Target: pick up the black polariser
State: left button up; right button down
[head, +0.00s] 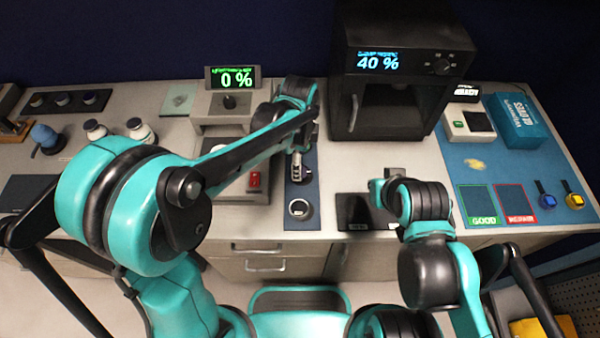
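A small dark round piece with a pale ring (300,209) stands near the front end of a narrow blue mat (298,225). It may be the black polariser, but it is too small to be certain. My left gripper (296,176) points down over the same mat, a little behind the round piece and apart from it in the picture. Its fingers are small and partly hidden by the arm, so their opening is unclear. My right gripper (380,192) is by a black pad (352,212), mostly hidden behind its own wrist.
A device reading 0 % (230,78) stands behind my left arm. A black oven-like box reading 40 % (390,62) stands at the back. On the right, a blue mat (455,165) holds a blue box (518,120) and marked squares. White-capped jars (138,130) stand left.

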pick_arm(q)
notch_tip(320, 180, down, 4)
jog(key=shift+d+f+b, duration=0.1)
jog(key=shift+b, duration=0.6)
jog(key=shift+s, duration=0.1)
jog(key=c, duration=1.3)
jog(key=shift+o, duration=0.2)
